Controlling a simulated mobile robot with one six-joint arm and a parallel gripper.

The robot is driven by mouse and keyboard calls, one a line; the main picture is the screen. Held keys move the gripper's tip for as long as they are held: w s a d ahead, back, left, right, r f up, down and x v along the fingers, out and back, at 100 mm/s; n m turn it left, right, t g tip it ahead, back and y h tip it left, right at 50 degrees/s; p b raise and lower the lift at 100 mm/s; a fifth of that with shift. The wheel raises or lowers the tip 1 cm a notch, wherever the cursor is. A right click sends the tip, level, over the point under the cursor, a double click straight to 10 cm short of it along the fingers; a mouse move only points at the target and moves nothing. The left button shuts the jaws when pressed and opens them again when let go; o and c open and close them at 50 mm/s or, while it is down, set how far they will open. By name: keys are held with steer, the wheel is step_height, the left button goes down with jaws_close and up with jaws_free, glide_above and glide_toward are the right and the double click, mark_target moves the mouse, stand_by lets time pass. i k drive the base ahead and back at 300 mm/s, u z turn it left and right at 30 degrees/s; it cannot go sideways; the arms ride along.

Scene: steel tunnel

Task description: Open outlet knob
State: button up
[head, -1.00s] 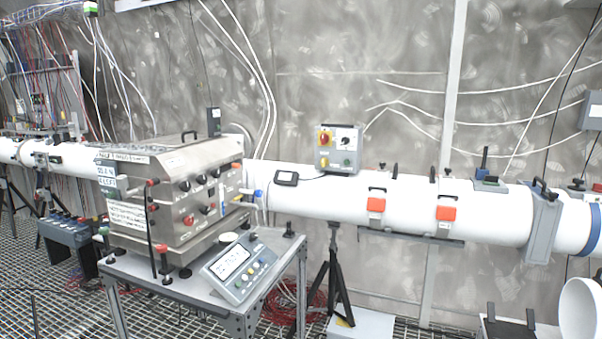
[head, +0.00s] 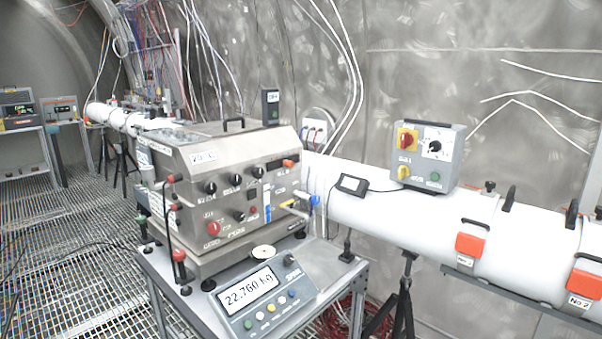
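A steel box (head: 250,160) stands on a scale on a metal cart, its front panel turned toward me. The panel carries several black knobs, one of them a black knob (head: 210,188) at upper left, and a red knob (head: 213,229) at lower left. A valve with a blue handle (head: 315,200) sticks out from the box's right side. The labels are too small to read, so I cannot tell which knob is the outlet knob. My gripper is not in view.
The scale display (head: 262,295) reads about 22.760 kg. The cart (head: 345,285) stands in front of a long white pipe (head: 430,215). A grey control box (head: 428,155) sits on the pipe. Open grating floor (head: 70,250) lies to the left. A tripod (head: 395,305) stands right of the cart.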

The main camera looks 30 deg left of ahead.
mark_target(235, 179)
steer(key=u, duration=0.9)
steer(key=i, duration=1.3)
steer(key=u, duration=0.95)
steer(key=k, duration=0.6)
steer(key=u, duration=0.15)
steer(key=i, duration=0.65)
steer(key=z, duration=0.15)
